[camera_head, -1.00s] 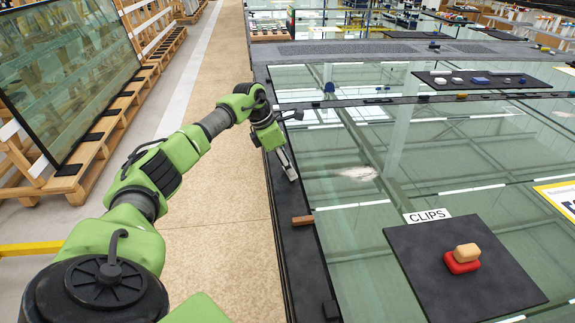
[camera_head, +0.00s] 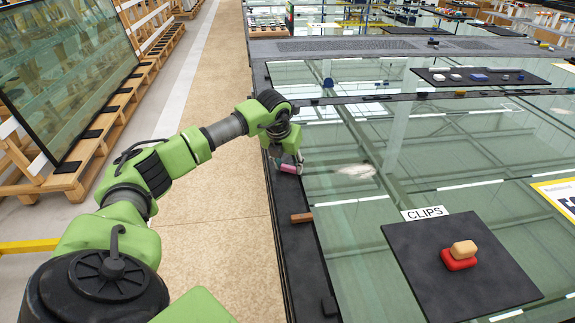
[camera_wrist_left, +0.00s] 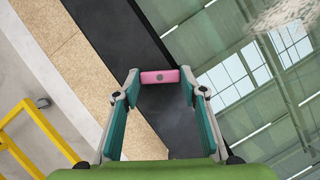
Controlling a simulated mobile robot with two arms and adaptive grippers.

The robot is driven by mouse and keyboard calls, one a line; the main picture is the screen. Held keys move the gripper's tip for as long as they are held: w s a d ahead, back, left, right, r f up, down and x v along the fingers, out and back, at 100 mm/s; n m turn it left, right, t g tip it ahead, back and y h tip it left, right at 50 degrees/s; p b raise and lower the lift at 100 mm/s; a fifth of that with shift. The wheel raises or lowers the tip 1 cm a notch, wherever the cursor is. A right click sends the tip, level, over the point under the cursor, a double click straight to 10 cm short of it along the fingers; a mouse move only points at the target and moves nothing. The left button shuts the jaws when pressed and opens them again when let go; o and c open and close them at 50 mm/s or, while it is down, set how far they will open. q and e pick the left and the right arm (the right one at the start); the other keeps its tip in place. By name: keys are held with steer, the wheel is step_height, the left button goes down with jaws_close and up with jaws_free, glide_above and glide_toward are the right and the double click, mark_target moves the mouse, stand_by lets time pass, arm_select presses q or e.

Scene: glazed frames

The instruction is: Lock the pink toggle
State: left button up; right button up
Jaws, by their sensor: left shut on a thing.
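The pink toggle (camera_head: 289,168) is a small block on the dark frame edge of the glass table, at the left side in the head view. My left gripper (camera_head: 291,163) is over it, pointing down. In the left wrist view the pink toggle (camera_wrist_left: 160,77) spans the gap between the two fingertips of my left gripper (camera_wrist_left: 159,78), with a round dark spot on its face. The fingers are shut on its two ends. The dark frame (camera_wrist_left: 125,45) runs diagonally behind it. My right gripper is not in view.
A brown toggle (camera_head: 301,217) sits nearer on the same frame. A black mat (camera_head: 425,285) labelled CLIPS carries a tan clip (camera_head: 464,248) on a red clip (camera_head: 459,263). Beige floor (camera_head: 220,230) lies left of the table.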

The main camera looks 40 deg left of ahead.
arm_select(q)
steer(key=n+y, duration=0.1)
steer(key=n, duration=0.1)
steer(key=shift+w+d+n+b, duration=0.1)
steer(key=shift+d+n+b, duration=0.05)
steer(key=shift+n+b, duration=0.25)
steer(key=shift+n+g+y+b, duration=0.35)
steer(key=shift+n+g+y, duration=0.25)
steer(key=shift+n, duration=1)
steer(key=o, duration=1.1)
steer(key=shift+o, duration=0.2)
